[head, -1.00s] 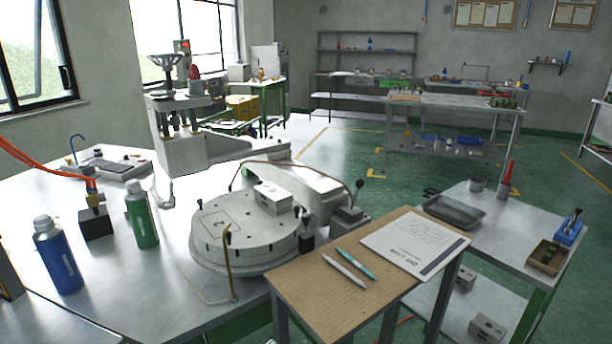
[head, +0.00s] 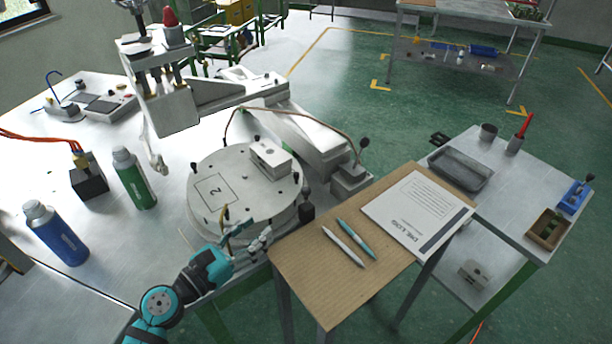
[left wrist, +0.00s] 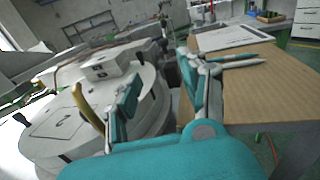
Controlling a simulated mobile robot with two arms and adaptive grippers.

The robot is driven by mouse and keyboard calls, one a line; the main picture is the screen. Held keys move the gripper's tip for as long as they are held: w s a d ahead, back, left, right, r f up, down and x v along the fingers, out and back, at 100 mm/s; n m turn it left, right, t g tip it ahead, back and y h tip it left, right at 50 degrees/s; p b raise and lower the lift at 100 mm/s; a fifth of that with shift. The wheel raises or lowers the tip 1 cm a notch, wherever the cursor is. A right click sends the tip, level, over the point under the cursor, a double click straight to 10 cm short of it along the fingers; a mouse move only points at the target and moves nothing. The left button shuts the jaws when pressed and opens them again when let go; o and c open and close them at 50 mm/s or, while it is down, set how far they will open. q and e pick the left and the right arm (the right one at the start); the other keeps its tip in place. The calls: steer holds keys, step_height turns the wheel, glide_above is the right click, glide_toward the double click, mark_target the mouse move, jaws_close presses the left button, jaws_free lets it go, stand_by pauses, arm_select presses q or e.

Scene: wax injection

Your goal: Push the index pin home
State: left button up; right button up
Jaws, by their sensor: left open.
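The round grey index table (head: 205,165), marked "2", sits on the steel bench with a white block (head: 271,158) on top. Small black knobs stand around its rim; which one is the index pin I cannot tell. A brass-coloured upright rod (head: 226,217) stands at its front edge; it also shows in the left wrist view (left wrist: 86,106). A grey block with a black-knobbed lever (head: 352,180) stands at its right. My left gripper (head: 250,240) is open and empty at the table's front right edge, close to the rod. In the left wrist view its fingers (left wrist: 162,95) are apart. My right gripper is not in view.
A wooden-topped stand (head: 320,272) with a paper sheet (head: 415,212) and two pens is close right of the gripper. A green bottle (head: 134,180), a blue bottle (head: 57,235) and a black block (head: 88,180) stand left on the bench. A grey press (head: 165,95) rises behind.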

mark_target(303, 193)
arm_select(q)
steer(key=d, duration=0.1)
steer(key=w+d+p, duration=0.1)
steer(key=w+d+r, duration=0.1)
steer(key=shift+w+d+p, duration=0.25)
steer(key=shift+p, duration=0.05)
steer(key=x, duration=0.4)
steer(key=p+x, duration=0.1)
steer(key=x, duration=0.7)
steer(key=shift+w+a+f, duration=0.1)
steer(key=shift+w+f, duration=0.05)
steer(key=shift+f, duration=0.2)
steer(key=c, duration=0.9)
jaws_close()
